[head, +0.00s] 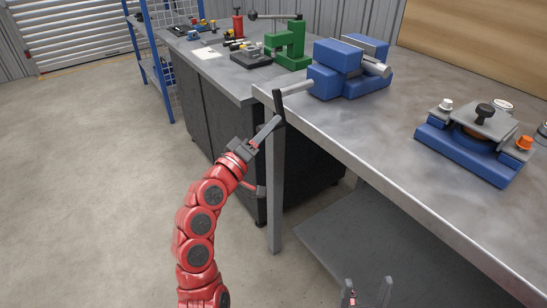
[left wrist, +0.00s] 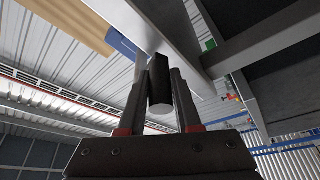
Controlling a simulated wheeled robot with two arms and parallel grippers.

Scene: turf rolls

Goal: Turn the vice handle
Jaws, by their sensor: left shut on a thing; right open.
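The blue vice (head: 335,84) sits on the workbench near its front edge. Its grey screw sticks out to the left, past the bench edge, with a dark handle bar (head: 279,102) at its end. The bar stands close to upright, slightly tilted. My left gripper (head: 274,123) is shut on the lower part of the handle. In the left wrist view the dark handle (left wrist: 160,88) shows between the two fingers, its round end facing the camera. My right gripper (head: 367,293) is open and empty at the bottom of the head view, in front of the bench.
The grey workbench (head: 420,100) has a leg just below the handle and a lower shelf (head: 365,235). A blue swivel-base fixture (head: 478,140) sits at the right. A green press (head: 290,47) and small tools stand farther back. The floor at left is clear.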

